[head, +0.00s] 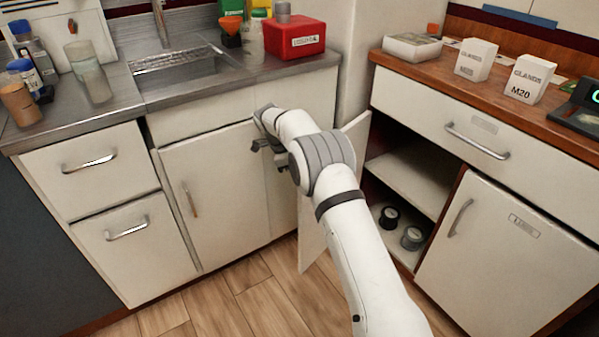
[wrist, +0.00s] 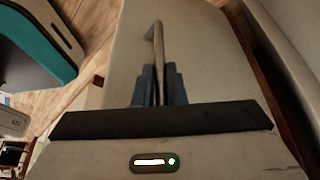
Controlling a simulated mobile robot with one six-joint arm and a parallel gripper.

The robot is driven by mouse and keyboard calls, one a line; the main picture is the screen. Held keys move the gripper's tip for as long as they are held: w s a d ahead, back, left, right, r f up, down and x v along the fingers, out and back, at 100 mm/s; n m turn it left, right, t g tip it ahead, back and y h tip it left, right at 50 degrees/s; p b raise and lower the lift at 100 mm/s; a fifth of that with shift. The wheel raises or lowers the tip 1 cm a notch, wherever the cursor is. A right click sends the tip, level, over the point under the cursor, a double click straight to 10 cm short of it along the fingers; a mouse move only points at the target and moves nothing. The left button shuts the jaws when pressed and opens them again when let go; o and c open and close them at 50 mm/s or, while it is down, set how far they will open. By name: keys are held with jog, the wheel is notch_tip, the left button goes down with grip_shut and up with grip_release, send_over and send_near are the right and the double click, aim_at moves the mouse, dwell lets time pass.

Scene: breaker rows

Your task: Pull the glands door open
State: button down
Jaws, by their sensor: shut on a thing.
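A cream cabinet door (head: 311,238), which I take to be the glands door, stands swung well open from the right-hand cabinet. No label on it shows, and my arm hides much of it in the head view. In the wrist view the door's face (wrist: 208,60) fills the middle, with its bar handle (wrist: 155,38) running between my fingers. My gripper (wrist: 152,88) is shut on this handle. In the head view my gripper (head: 266,144) is at the far side of the open door, in front of the sink cabinet.
The open cabinet (head: 400,195) has a shelf, with a dark roll (head: 389,217) and a grey roll (head: 412,238) on its floor. A closed labelled door (head: 510,250) is to the right. The sink cabinet door (head: 220,190) is close behind my gripper. Bare wooden floor (head: 250,300) lies in front.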

jog(key=shift+w+d, duration=0.25)
jog(key=shift+d, duration=0.15)
jog(key=c, duration=1.5)
grip_release()
jog(key=shift+a, duration=0.1)
jog(key=shift+a, duration=0.1)
jog(key=shift+p+v, duration=1.3)
jog(key=shift+v, duration=2.6)
